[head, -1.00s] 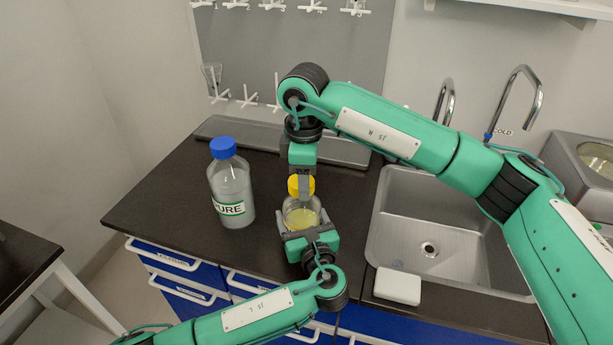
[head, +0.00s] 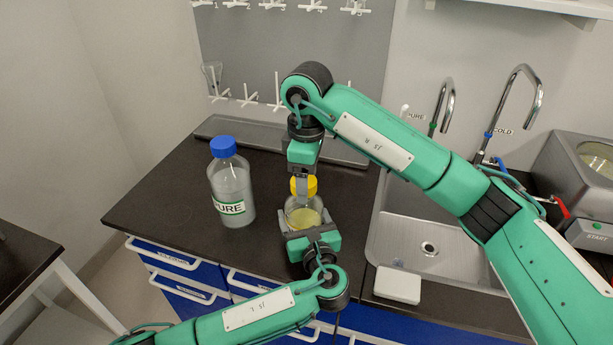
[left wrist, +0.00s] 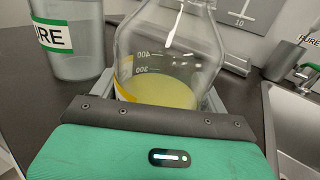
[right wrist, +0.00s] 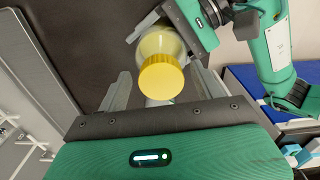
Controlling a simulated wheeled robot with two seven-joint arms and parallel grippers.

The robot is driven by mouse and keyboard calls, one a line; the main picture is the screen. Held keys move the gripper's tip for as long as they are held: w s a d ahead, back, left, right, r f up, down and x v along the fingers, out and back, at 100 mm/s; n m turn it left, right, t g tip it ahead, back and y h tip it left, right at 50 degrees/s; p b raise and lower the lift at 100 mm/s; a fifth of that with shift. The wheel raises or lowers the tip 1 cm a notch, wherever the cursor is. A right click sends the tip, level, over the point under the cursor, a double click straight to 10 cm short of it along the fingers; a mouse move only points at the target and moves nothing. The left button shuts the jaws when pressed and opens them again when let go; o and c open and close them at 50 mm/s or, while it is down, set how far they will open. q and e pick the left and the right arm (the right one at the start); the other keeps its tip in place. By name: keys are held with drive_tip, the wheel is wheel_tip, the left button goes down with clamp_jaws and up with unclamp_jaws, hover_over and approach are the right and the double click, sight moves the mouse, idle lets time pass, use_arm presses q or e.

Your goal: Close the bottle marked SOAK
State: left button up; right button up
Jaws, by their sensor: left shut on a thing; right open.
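A clear glass bottle (head: 303,213) with yellow liquid and a yellow cap (head: 304,186) stands on the dark bench. Its marking is mostly hidden; only a yellow label edge shows in the left wrist view (left wrist: 126,88). My left gripper (head: 306,232) is shut around the bottle's body from the front. My right gripper (head: 303,190) is open above the bottle. In the right wrist view, the yellow cap (right wrist: 161,78) lies between and beyond the open fingers, with gaps on both sides. The cap sits at the bottle's mouth; I cannot tell whether it is tight.
A larger bottle (head: 231,188) with a blue cap and a label ending in "URE" stands to the left. A steel sink (head: 440,215) lies to the right, with a white block (head: 397,286) at its front edge. A grey tray (head: 240,133) lies behind.

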drive_tip(key=shift+r, duration=2.2)
drive_tip(key=shift+c, duration=0.3)
